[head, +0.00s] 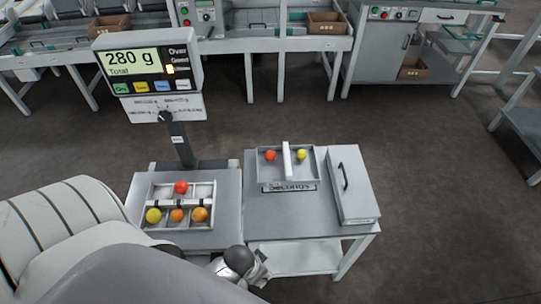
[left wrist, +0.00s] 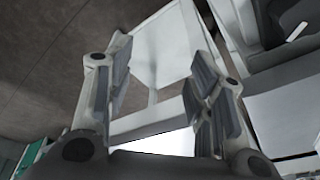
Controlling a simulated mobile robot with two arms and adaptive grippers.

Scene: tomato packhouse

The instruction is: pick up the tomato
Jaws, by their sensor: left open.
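Several tomatoes lie in a compartmented tray (head: 210,184) on the scale: a red one (head: 181,187) in the back row, and a yellow one (head: 153,215), an orange one (head: 177,215) and another orange one (head: 200,214) in the front row. Another red tomato (head: 270,155) and yellow tomato (head: 302,154) lie either side of a divider in a second tray (head: 290,182). My left gripper (head: 262,270) is at the table's front edge, below and right of the scale tray. In the left wrist view it (left wrist: 163,85) is open with nothing between its fingers. No tomato shows there.
The scale display (head: 140,63) reads 280 g on a post behind the tray. A grey lidded box (head: 352,185) with a handle stands at the table's right. Bare tabletop (head: 290,222) lies in front of the second tray. A lower shelf (head: 305,259) is underneath.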

